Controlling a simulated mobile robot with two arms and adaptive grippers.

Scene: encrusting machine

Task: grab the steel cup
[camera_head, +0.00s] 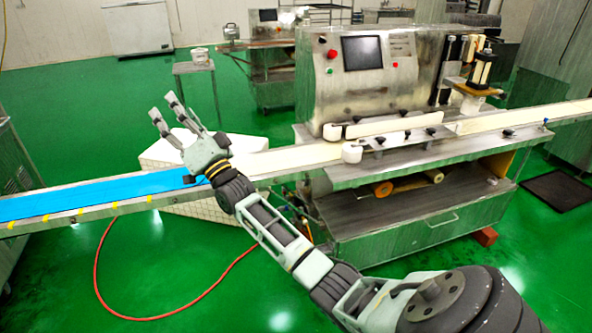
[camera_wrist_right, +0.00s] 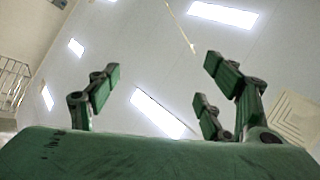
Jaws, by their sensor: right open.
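My right gripper (camera_head: 168,114) is raised over the conveyor, to the left of the encrusting machine. Its fingers are spread apart and point up and away. In the right wrist view the open fingers (camera_wrist_right: 160,95) have nothing between them, with only ceiling and lights behind. I cannot make out a steel cup for certain. A small pale container (camera_head: 200,55) stands on a small table (camera_head: 194,67) farther back, well beyond the gripper and apart from it; its material is too small to tell. My left gripper is not in view.
The encrusting machine (camera_head: 352,80) stands right of centre with a white belt (camera_head: 300,158). A blue belt (camera_head: 90,196) runs to the left edge. A red hose (camera_head: 97,262) lies on the green floor. Another machine (camera_head: 272,72) stands behind. Open floor lies at the back left.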

